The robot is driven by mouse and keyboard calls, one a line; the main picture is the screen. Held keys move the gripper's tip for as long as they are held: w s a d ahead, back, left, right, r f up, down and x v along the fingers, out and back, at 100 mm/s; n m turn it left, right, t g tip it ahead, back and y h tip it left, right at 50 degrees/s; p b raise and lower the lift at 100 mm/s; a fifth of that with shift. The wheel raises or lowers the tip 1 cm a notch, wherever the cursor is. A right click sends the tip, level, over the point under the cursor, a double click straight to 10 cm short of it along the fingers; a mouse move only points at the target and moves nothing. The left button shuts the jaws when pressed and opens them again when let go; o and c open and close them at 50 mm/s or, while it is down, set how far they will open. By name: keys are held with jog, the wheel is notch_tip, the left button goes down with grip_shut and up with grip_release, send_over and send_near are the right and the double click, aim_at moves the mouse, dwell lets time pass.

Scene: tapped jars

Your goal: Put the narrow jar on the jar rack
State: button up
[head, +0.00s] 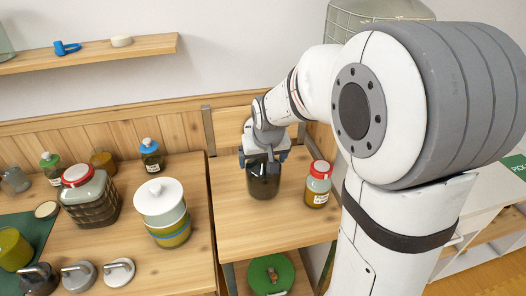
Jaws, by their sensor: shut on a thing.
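My gripper (265,157) points down and is shut on the upper part of a dark, see-through jar (264,184). The jar is upright over the wooden top of a rack with grey metal posts (235,238), which I take for the jar rack. I cannot tell whether the jar's base touches the wood. The gripper hides the jar's top. A red-lidded jar (317,186) with a pale label stands on the same top, to the right of the held jar and apart from it.
A green round lid (271,274) shows on the rack's lower level. The table at left holds a white-lidded jar (162,210), a red-lidded wicker jar (90,199), a blue-lidded jar (151,157) and several metal pieces (79,275). The rack's front left is clear.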

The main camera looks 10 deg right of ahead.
jog(key=shift+f, duration=1.7)
jog(key=shift+f, duration=0.1)
jog(key=o, duration=1.8)
jog(key=shift+s+f, duration=0.1)
jog(key=shift+c, duration=0.2)
jog(key=v, duration=1.1)
jog(key=shift+s+r, duration=0.15)
jog(key=shift+r, duration=0.15)
jog(key=shift+s+r, duration=0.15)
jog(key=shift+s, duration=0.15)
jog(key=s+d+f, duration=0.1)
jog(key=s, duration=0.7)
jog(key=s+f+g, duration=0.1)
jog(key=s+f, duration=0.1)
jog(key=s, duration=0.7)
jog(key=shift+d+f, duration=0.35)
jog(key=shift+d, duration=0.05)
